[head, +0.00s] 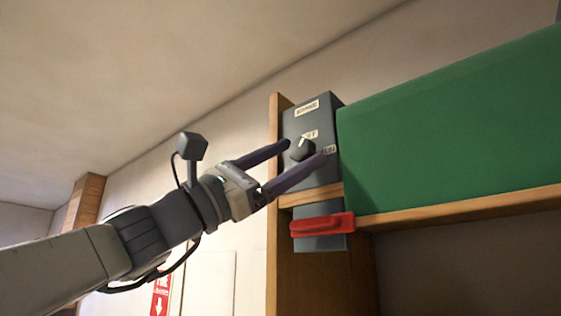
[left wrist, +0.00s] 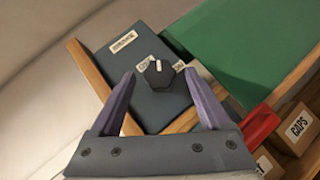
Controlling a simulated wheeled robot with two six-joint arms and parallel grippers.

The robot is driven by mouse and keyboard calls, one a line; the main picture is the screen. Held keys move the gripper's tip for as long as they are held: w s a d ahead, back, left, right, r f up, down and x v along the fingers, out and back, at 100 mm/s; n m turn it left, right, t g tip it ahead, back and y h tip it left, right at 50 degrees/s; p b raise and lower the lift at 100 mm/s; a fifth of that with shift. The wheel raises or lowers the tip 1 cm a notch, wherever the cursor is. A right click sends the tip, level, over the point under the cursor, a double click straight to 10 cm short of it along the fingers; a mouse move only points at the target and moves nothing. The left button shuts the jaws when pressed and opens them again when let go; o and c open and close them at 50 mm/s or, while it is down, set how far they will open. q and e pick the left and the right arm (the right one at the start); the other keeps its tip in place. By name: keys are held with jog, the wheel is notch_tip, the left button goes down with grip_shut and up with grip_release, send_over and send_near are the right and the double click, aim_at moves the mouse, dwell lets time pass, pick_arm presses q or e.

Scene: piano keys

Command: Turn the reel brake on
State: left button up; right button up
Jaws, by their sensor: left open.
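A dark grey box (head: 308,110) carries a dark round knob (head: 301,149) with a white pointer mark. The mark points up and slightly right in the head view, towards the upper of two small labels whose text is too small to read surely. The knob also shows in the left wrist view (left wrist: 159,72), with its mark pointing up. A further label (head: 306,108) sits near the top of the box. My left gripper (head: 304,153) is open, its two purple fingers on either side of the knob. Whether they touch it I cannot tell. My right gripper is out of view.
A red handle (head: 321,225) on a grey plate sits just below the box. A large green block (head: 450,120) stands to the right on a wooden shelf (head: 460,209). A box labelled CAPS (left wrist: 299,128) shows at the lower right in the left wrist view.

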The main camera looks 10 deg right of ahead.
pick_arm(q)
grip_shut()
